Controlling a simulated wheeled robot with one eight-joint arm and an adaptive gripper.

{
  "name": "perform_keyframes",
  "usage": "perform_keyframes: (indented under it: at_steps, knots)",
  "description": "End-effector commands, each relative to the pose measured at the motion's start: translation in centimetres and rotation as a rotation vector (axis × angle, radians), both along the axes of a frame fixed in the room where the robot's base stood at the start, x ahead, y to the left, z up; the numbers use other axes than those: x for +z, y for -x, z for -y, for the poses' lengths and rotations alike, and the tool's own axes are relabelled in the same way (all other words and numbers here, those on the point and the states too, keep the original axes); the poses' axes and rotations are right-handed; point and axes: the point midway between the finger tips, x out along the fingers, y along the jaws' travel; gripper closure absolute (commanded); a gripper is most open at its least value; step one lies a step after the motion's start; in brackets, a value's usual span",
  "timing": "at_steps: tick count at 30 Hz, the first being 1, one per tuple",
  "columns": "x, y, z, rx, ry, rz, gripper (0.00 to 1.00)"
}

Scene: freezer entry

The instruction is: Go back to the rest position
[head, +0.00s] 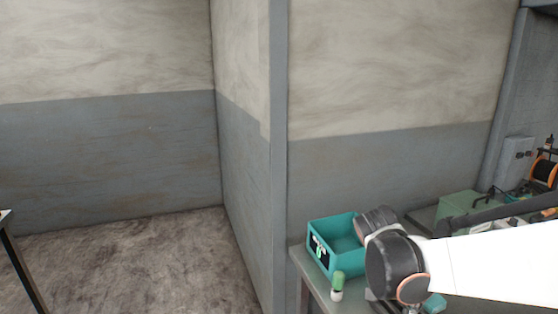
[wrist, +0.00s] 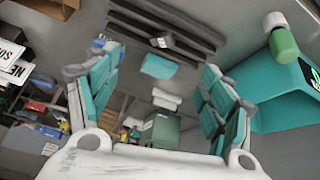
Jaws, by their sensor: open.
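My gripper (wrist: 158,65) shows in the wrist view with its two teal-padded fingers spread wide apart. Nothing is held between them. In the head view my white and black arm reaches in from the right over the table, and the gripper is mostly hidden behind it or below the frame edge.
A teal bin (head: 318,262) stands on the grey table (head: 296,258), with a green and white bottle (head: 337,287) beside it. The wrist view shows the bin (wrist: 275,108) and bottle (wrist: 283,40) right of my fingers. Walls stand behind; open floor (head: 130,265) lies left.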

Motion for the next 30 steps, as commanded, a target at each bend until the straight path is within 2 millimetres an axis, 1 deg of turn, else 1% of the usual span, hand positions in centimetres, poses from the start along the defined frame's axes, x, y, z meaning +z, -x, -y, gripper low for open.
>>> perform_keyframes:
  at_steps: [1,6,12,18,24,27,30]
  knots:
    - [0.4,1.1,-0.4,0.054,-0.014,-0.003,0.26]
    - [1.9,3.9,-2.1,0.254,-0.049,-0.006,0.26]
    - [3.0,7.5,-4.1,0.484,-0.068,0.012,0.26]
    - [3.3,11.1,-6.1,0.702,-0.062,0.053,0.26]
    - [3.0,14.1,-7.8,0.889,-0.031,0.103,0.26]
    - [2.8,15.0,-8.4,0.954,-0.013,0.123,0.26]
    - [2.7,15.6,-8.8,0.993,-0.001,0.138,0.26]
